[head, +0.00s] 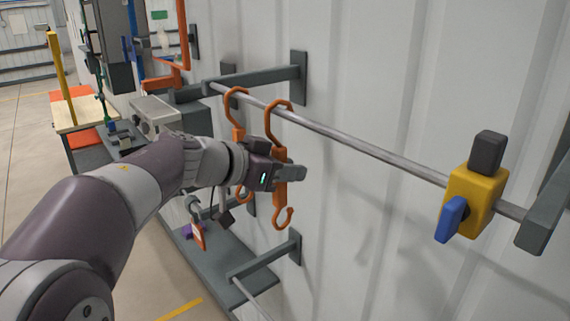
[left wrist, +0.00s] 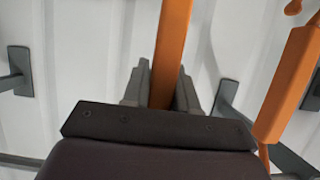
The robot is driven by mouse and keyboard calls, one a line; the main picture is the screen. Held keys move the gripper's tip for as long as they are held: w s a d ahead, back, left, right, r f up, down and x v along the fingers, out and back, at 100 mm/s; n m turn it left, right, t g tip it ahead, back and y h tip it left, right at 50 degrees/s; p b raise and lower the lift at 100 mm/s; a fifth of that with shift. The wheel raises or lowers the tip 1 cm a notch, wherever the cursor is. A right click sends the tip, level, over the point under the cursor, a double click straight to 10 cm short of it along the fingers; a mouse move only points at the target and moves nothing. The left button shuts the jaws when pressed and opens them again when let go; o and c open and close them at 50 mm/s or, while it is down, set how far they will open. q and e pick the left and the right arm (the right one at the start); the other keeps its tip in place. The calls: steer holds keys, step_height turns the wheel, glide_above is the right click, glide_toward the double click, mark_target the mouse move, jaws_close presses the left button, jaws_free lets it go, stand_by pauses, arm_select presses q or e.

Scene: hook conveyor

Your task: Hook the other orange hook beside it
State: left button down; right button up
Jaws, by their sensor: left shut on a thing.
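My left gripper (head: 288,173) is shut on the body of an orange hook (head: 279,135), which stands upright with its top curl at the metal rod (head: 345,142). Whether the curl rests on the rod I cannot tell. In the left wrist view the shaft of this hook (left wrist: 172,50) runs between the fingers (left wrist: 160,88). The other orange hook (head: 234,108) hangs at the rod just to the left, partly hidden behind my gripper. It also shows in the left wrist view (left wrist: 288,88), at the right and apart from my fingers. My right gripper is out of view.
A yellow block (head: 472,200) with a blue lever and a dark knob sits on the rod's right end. Grey brackets (head: 250,78) hold the rod off the white ribbed wall. A grey shelf (head: 215,270) lies below. The rod between hooks and block is bare.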

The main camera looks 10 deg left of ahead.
arm_select(q)
steer(key=shift+a, duration=0.1)
steer(key=c, duration=0.8)
jaws_free()
